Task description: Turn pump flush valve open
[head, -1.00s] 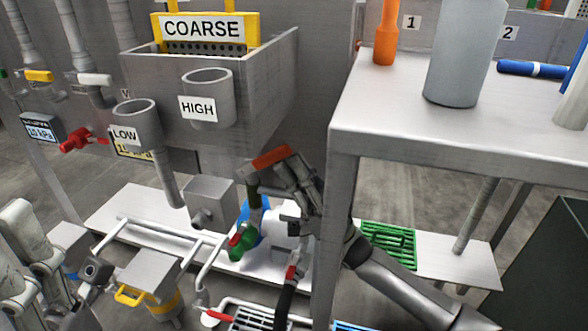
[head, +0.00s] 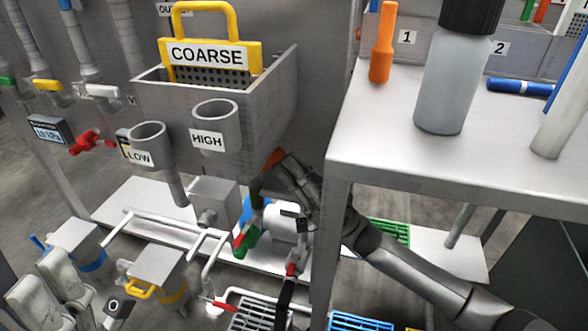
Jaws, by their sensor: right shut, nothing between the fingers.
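My right gripper (head: 262,200) is shut and empty, below and to the right of the grey tank. Its arm reaches in from the lower right, under the table. A small green part with a red tip (head: 246,240) sits just below the fingers, by the white and blue pump (head: 285,224). I cannot tell whether the fingers touch it. A red-handled valve (head: 222,304) is on the white pipe lower down, and another red fitting (head: 292,269) tops a black hose. No label shows which is the flush valve.
The grey tank (head: 268,115) carries a yellow-handled COARSE screen (head: 208,55) and cups marked LOW (head: 150,139) and HIGH (head: 214,122). The metal table (head: 385,153) stands close on the right, its leg near my right arm. White piping (head: 165,227) runs low on the left.

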